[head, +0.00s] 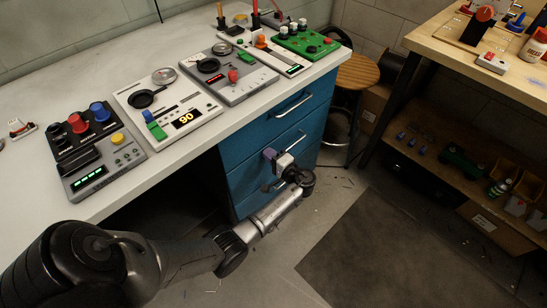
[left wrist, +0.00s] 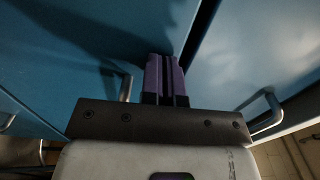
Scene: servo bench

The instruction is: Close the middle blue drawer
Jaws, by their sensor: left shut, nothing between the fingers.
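The blue drawer cabinet stands under the white bench, with its drawers stacked. The middle blue drawer (head: 242,159) has a metal bar handle, partly hidden by my left gripper. Whether this drawer stands slightly out or flush cannot be told clearly. My left gripper (head: 269,154) is in front of the drawer fronts, with its purple fingers shut and empty, pointing at the blue face. In the left wrist view, the closed fingers (left wrist: 165,75) are close to a blue panel, between two handles; contact cannot be told. My right gripper is not in view.
The upper drawer handle (head: 291,106) and a lower handle (head: 272,187) stick out near my left gripper. Control panels line the white bench (head: 190,140). A stool (head: 357,72) stands right of the cabinet, and a wooden workbench (head: 450,50) is farther right. Open floor lies in front.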

